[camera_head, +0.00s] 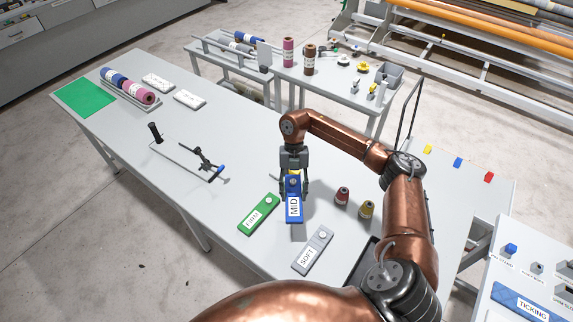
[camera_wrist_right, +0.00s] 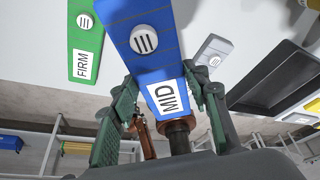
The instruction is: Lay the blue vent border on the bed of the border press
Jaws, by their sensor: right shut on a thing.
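The blue vent border (camera_head: 294,210), labelled MID, has a round white slotted vent. It is between the fingers of my right gripper (camera_head: 293,184), above the middle of the grey table. In the right wrist view the blue border (camera_wrist_right: 150,45) runs away between the two green fingers of the right gripper (camera_wrist_right: 168,105), which are shut on it. I cannot tell whether its lower end touches the table. I cannot clearly make out the bed of the border press. My left gripper is not in view.
A green FIRM strip (camera_head: 258,214) and a grey SOFT strip (camera_head: 312,250) lie on either side. Red (camera_head: 342,196) and yellow (camera_head: 367,209) spools stand to the right. A clamp-like tool (camera_head: 188,160) lies left. A panel with a TICKING label (camera_head: 532,309) is at lower right.

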